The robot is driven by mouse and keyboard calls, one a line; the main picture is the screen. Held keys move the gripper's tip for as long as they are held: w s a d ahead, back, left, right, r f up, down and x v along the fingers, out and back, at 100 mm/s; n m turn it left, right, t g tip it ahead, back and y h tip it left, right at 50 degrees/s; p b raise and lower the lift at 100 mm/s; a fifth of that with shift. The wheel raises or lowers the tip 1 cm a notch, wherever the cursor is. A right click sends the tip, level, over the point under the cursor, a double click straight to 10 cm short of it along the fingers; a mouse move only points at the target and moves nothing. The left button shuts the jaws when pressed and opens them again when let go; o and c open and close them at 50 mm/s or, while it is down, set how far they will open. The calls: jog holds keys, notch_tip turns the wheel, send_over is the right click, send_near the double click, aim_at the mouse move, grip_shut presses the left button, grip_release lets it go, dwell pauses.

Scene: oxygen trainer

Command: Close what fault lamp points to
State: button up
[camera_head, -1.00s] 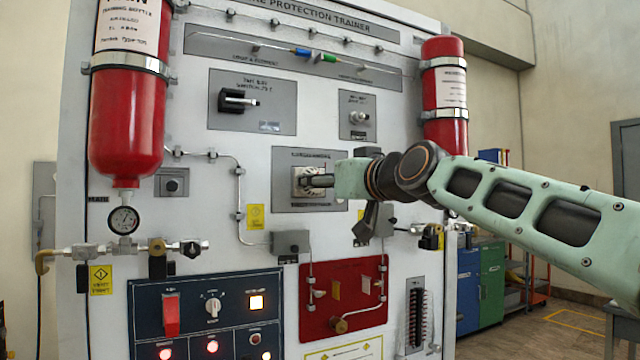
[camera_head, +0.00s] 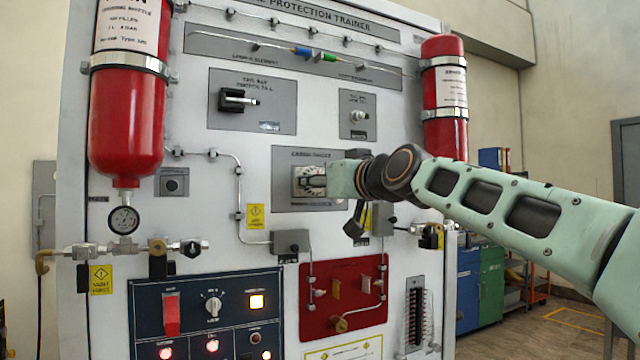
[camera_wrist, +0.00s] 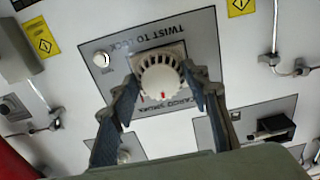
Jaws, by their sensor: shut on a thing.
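The trainer board (camera_head: 225,190) fills the head view. In the wrist view my gripper (camera_wrist: 162,84) is shut on a round white ribbed knob (camera_wrist: 160,76), one finger on each side. The knob sits on a grey plate (camera_wrist: 195,40) labelled "TWIST TO LOCK" and has a red mark on its rim. In the head view the knob (camera_head: 311,181) is partly behind my gripper (camera_head: 325,180). The lamp labels are too small to read.
Red bottles hang at left (camera_head: 126,110) and right (camera_head: 443,90). A gauge (camera_head: 124,219) and valve lie below the left one. A red panel (camera_head: 345,300) with small valves is below my gripper. A lever switch (camera_head: 238,99) is above left.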

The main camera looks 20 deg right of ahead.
jog(key=shift+c, duration=1.1)
jog(key=shift+m, duration=0.3)
jog(key=shift+a+m+p, duration=0.15)
jog(key=shift+m+p, duration=0.35)
jog(key=shift+m, duration=3.1)
jog(key=o, duration=1.2)
jog(key=shift+c, duration=0.2)
jog(key=shift+s, duration=0.1)
